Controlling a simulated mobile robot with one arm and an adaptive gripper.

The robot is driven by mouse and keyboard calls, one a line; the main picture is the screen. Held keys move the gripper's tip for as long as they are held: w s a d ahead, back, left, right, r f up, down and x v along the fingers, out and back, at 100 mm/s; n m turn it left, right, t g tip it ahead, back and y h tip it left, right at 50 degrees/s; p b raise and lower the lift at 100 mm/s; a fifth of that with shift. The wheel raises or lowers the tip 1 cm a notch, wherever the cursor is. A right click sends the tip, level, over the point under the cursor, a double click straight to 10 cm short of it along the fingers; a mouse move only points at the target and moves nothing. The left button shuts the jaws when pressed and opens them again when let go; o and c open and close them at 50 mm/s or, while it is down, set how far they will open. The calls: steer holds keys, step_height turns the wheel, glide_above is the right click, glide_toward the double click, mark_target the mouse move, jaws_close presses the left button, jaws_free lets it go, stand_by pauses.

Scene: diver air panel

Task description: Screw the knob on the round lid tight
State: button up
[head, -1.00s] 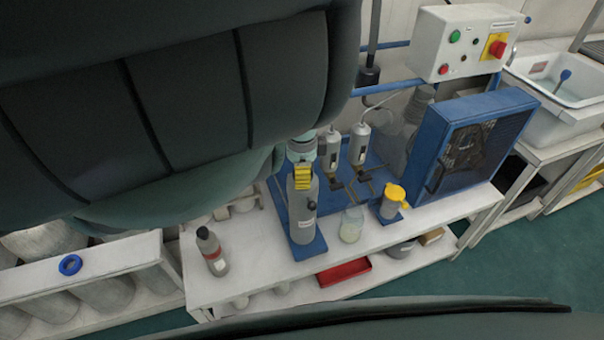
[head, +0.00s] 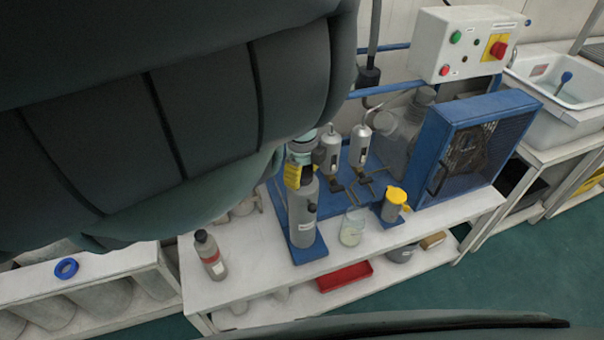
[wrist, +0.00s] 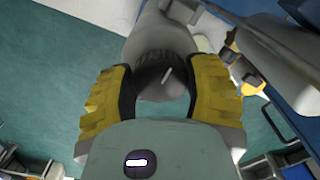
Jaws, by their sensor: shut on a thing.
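A tall grey cylinder (head: 304,215) with a small dark fitting and a label stands upright on the blue base. My gripper (head: 299,176) is at its top, with yellow finger pads on either side. In the wrist view the gripper (wrist: 168,85) is shut around the dark ridged round top (wrist: 152,62) of the grey cylinder (wrist: 158,35). A short pale bar (wrist: 167,75) shows on this top. The pads hide its sides, and my gripper covers it in the head view. I cannot tell the knob apart from the lid.
Two grey filter units (head: 359,146) stand close behind the cylinder. A beaker (head: 352,228) and a yellow-topped cup (head: 394,207) stand to its right. A grey bottle (head: 211,254) is at the left. The bench (head: 245,275) is clear between bottle and base.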

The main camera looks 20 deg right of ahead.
mark_target(302, 173)
stand_by(0.5)
steer(key=o, duration=1.2)
step_height(302, 173, up, 5)
steer(key=shift+w+r, duration=0.1)
steer(key=shift+w, duration=0.05)
steer(key=shift+s+r, duration=0.2)
steer(key=shift+r, duration=0.4)
steer(key=shift+w+r, duration=0.1)
steer(key=shift+r, duration=0.4)
steer(key=shift+r, duration=0.1)
